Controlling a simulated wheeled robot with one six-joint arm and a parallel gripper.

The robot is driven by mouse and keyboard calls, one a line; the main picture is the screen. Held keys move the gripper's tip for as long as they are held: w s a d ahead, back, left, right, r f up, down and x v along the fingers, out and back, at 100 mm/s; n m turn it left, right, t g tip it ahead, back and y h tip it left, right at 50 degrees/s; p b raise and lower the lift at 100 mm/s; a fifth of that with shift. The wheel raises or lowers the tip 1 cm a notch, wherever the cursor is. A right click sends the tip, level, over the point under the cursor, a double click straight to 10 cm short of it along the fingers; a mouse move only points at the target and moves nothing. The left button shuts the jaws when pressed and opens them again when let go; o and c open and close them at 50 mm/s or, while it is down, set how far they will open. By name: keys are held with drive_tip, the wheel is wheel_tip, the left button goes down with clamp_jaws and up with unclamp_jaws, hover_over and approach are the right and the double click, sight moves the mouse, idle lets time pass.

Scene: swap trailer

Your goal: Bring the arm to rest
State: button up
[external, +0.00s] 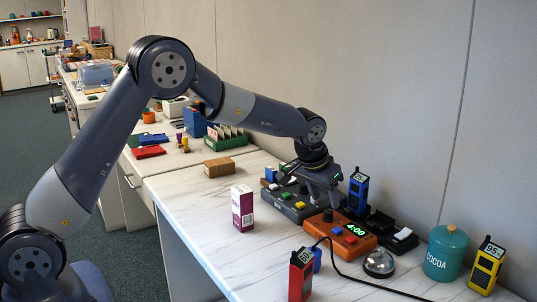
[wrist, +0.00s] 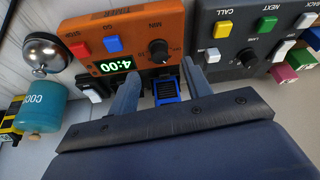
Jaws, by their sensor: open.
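My gripper (external: 328,203) is at the end of my bent arm, low over the counter (external: 190,205), pointing down above the orange timer (external: 345,236) and the grey button panel (external: 290,200). In the wrist view my gripper (wrist: 172,70) has its two fingers spread apart, with nothing held. The timer (wrist: 130,30) reads 4:00 there. The top of a blue handset (wrist: 168,92) shows between the fingers in that view. In the external view the blue handset (external: 358,192) stands upright behind the timer, close to the gripper. Contact cannot be told.
A red handset (external: 300,275), a bell (external: 379,264), a cocoa canister (external: 445,253) and a yellow handset (external: 486,266) stand at the right. A black cable (external: 345,277) crosses the front. A purple-and-white box (external: 242,208) stands left of the timer, with bare counter around it.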

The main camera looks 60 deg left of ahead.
sight(328, 211)
drive_tip(key=x, duration=0.5)
idle(0.5)
